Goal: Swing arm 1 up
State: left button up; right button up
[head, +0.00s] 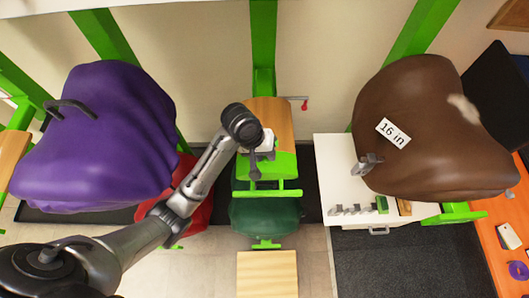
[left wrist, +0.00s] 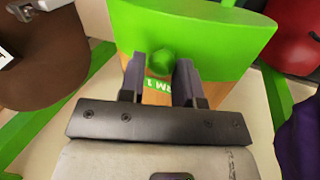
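Arm 1 is a wooden piece with a green end plate (head: 283,165) at the middle of the head view. In the left wrist view the green plate (left wrist: 215,30) carries a round green knob (left wrist: 162,60), with a partly covered label ending "RM 1" (left wrist: 158,86) below it. My left gripper (head: 262,152) is at this end plate. The fingers hide part of the label. My right gripper is not in view.
A purple saddle-like form (head: 100,140) stands at left and a brown one (head: 430,130) marked "16 in" at right. A white cabinet (head: 325,165) with small metal pieces is right of arm 1. A dark green rounded object (head: 265,217) lies below. An orange bench (head: 500,262) is far right.

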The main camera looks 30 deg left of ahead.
pick_arm(q)
jog(key=o, duration=0.3)
jog(key=shift+o, duration=0.2)
jog(key=v, duration=1.3)
jog(key=shift+a+r, duration=0.2)
jog(key=shift+r, duration=0.15)
